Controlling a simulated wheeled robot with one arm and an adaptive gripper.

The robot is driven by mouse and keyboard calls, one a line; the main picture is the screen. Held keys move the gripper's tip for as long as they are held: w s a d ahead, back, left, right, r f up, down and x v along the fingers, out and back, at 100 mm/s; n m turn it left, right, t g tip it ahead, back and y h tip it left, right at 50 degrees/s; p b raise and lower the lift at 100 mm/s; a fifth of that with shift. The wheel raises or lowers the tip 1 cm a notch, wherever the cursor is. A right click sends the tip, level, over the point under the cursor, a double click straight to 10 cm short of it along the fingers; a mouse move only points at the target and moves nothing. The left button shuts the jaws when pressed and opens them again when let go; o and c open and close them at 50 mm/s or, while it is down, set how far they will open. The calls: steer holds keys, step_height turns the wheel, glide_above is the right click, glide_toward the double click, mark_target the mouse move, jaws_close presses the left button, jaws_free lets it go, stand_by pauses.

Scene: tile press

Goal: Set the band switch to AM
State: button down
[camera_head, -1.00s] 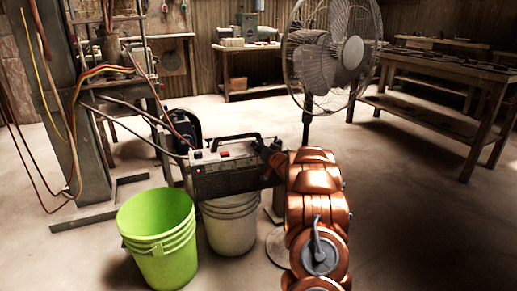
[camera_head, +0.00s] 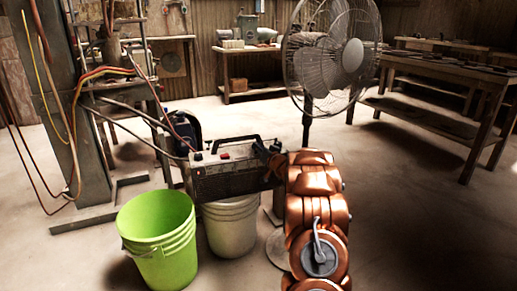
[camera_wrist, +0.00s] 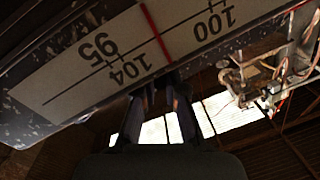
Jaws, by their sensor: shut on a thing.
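The radio (camera_head: 228,181) is a dark box with a carrying handle and a red button on top, above an upturned-looking white bucket (camera_head: 231,226). Its pale dial strip (camera_wrist: 125,55) with numbers and a red pointer line fills the upper part of the wrist view. My gripper (camera_wrist: 166,80) has its two dark fingers up against the radio's edge beside the dial. It is shut on a small part of the radio, which the fingers hide. I cannot make out the band switch or its setting. In the head view my orange arm reaches to the radio's right end.
A green bucket (camera_head: 157,240) stands in front at the left. A large fan (camera_head: 330,55) stands behind my arm. A metal column with cables (camera_head: 80,110) is at the left. Workbenches (camera_head: 450,80) stand at the back and right. The floor at the right is clear.

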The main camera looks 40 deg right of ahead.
steer(key=shift+r, duration=0.15)
steer(key=n+p, duration=0.2)
steer(key=p, duration=0.1)
steer(key=shift+w+a+r+n+g, duration=0.15)
steer(key=shift+a+n+g, duration=0.25)
steer(key=n, duration=0.1)
steer(key=n+p, duration=0.1)
steer(key=shift+w+a+f+n+g, duration=0.2)
steer(key=shift+a+n+g, duration=0.15)
steer(key=shift+n+g, duration=0.05)
steer(key=shift+w+a+n+h, duration=0.1)
steer(key=shift+a+n+h, duration=0.2)
steer(key=shift+n, duration=0.7)
steer(key=c, duration=1.5)
jaws_free()
steer(key=shift+g, duration=0.3)
